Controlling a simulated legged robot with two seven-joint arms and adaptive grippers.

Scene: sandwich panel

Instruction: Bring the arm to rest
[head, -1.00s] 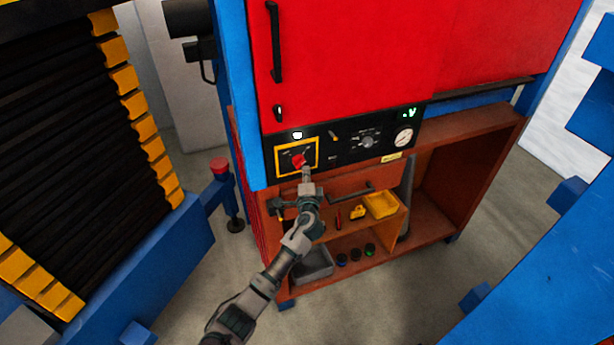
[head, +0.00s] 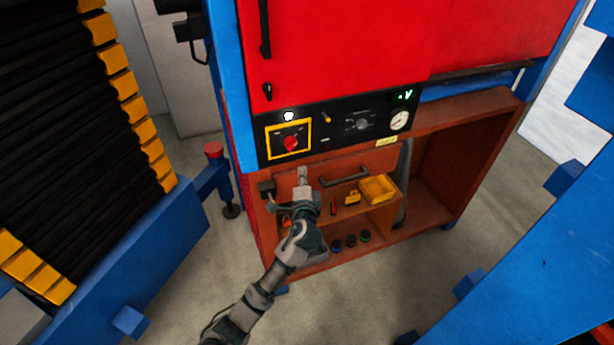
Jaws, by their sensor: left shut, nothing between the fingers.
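My left arm reaches in from the bottom of the head view. Its gripper (head: 302,174) is shut and empty, in front of the brown cabinet just below the control panel (head: 340,125). In the picture a small gap shows between the fingertips and the red rotary switch (head: 291,143), which sits in a yellow-framed plate. My right gripper is out of view.
The brown cabinet (head: 452,160) has shelves with a yellow bin (head: 378,189), small tools and several dark round items. A blue frame with black, yellow-edged slats (head: 70,110) stands at the left. Blue structure (head: 540,270) fills the lower right. Grey floor (head: 190,260) lies between.

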